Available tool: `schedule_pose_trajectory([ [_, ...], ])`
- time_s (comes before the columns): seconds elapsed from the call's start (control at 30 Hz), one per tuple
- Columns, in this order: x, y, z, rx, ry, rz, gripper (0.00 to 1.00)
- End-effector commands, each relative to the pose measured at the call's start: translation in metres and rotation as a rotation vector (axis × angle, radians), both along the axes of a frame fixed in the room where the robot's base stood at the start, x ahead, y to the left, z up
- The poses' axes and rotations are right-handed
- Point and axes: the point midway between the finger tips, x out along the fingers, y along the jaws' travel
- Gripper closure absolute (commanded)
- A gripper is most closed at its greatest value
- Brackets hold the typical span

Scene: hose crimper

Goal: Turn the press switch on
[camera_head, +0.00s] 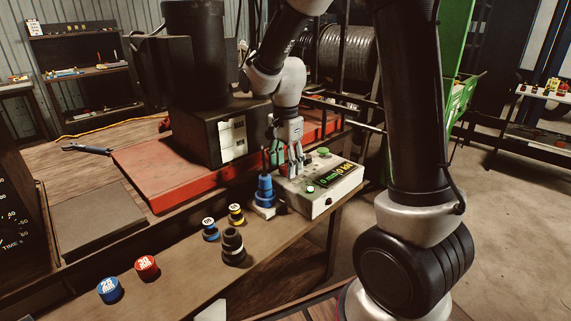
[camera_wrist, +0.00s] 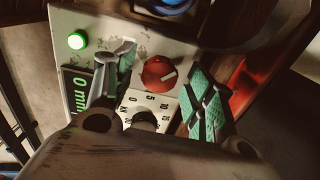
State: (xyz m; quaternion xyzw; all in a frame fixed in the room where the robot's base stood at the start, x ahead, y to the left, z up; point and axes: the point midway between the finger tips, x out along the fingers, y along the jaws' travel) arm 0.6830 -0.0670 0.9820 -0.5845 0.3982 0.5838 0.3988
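The control box (camera_head: 318,203) is a light grey box at the bench edge, with a lit green display (camera_head: 333,175) on its sloped top. A dark knob (camera_wrist: 145,119) with a number scale is nearer the camera. A round green lamp (camera_wrist: 77,41) glows at the upper left. No label naming the press switch is readable. My gripper (camera_head: 290,166) is over the box, open and empty. Its green-padded fingers are either side of the red knob; contact cannot be told.
A blue stepped piece (camera_head: 265,189) stands just left of the box. Several dies stand on the bench, including a black one (camera_head: 233,247) and a red-topped one (camera_head: 147,267). The black press (camera_head: 206,130) on its red base (camera_head: 160,181) rises behind.

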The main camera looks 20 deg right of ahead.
Motion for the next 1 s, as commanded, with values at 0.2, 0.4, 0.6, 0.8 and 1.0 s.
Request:
schedule_pose_trajectory([
  [0.2, 0.000, 0.000, 0.000, 0.000, 0.001, 0.000, 0.45],
  [0.4, 0.001, 0.000, 0.022, 0.000, -0.003, 0.000, 0.45],
  [0.6, 0.001, 0.000, 0.068, 0.001, -0.005, 0.000, 0.45],
  [0.8, 0.001, 0.000, 0.104, 0.001, -0.003, 0.000, 0.45],
  [1.0, 0.000, 0.000, 0.119, 0.000, 0.000, 0.000, 0.45],
])
